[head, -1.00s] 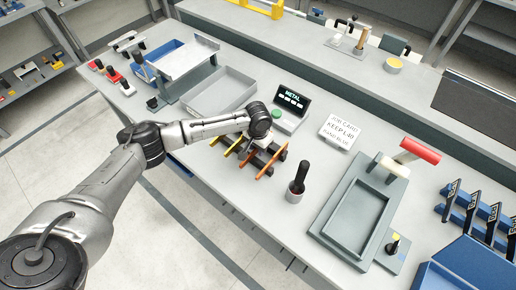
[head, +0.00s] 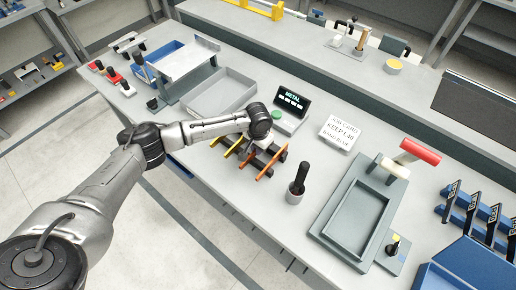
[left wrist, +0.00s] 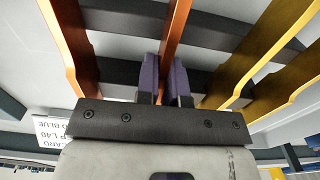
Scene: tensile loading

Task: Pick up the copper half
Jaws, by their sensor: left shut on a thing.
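My left gripper (left wrist: 163,82) is shut on a reddish-brown, copper-coloured strip (left wrist: 174,32), seen in the middle of the left wrist view between its two purple fingers. In the head view this strip (head: 248,157) shows partly below my left wrist, which hides its grasped part and the fingers. The strip is at a dark rack (head: 262,152) among other strips; I cannot tell whether it is clear of the rack. My right gripper is not in view.
An orange strip (head: 271,163) lies on one side of the held strip, yellow strips (left wrist: 245,62) on the other. A black-handled tool in a grey cup (head: 297,183), a METAL display (head: 291,100) and a job card (head: 340,131) stand nearby. A grey tray (head: 355,215) is further right.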

